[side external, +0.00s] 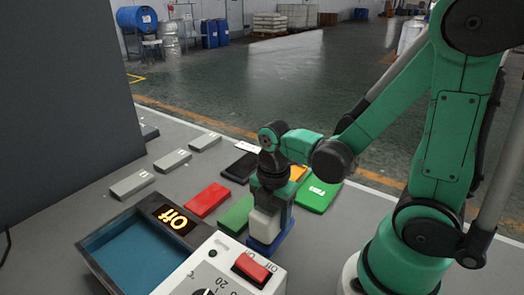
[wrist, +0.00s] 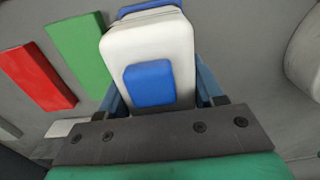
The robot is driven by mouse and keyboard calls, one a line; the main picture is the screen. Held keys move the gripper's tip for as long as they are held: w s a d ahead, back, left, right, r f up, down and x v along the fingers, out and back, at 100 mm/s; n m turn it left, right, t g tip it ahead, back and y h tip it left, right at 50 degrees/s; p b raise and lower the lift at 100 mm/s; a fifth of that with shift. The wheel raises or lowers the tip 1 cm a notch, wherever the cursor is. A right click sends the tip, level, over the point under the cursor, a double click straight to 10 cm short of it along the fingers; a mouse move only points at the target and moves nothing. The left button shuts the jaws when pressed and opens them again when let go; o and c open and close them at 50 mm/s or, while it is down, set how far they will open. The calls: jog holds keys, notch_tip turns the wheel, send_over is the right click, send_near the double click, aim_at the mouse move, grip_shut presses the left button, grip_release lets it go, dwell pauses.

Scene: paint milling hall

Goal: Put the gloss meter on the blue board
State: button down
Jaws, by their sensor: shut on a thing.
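The gloss meter (side external: 264,222) is a white block with a blue pad on its face; it fills the top middle of the wrist view (wrist: 150,48). My gripper (side external: 272,208) points down and is shut on it, with a blue finger along each side in the wrist view (wrist: 160,98). A blue slab, seemingly the blue board (side external: 262,247), shows directly below the meter in the side view. A blue edge also shows beyond the meter in the wrist view. The meter hides most of the board, and I cannot tell whether the two touch.
A green board (side external: 236,214) and a red board (side external: 208,200) lie to the left. Black (side external: 241,167), orange (side external: 298,172) and lettered green (side external: 318,196) boards lie behind. A blue-lined tray with a display (side external: 173,219) and a control box with a red switch (side external: 252,267) stand in front.

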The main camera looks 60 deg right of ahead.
jog(key=shift+f, duration=0.15)
jog(key=shift+c, duration=0.6)
grip_release()
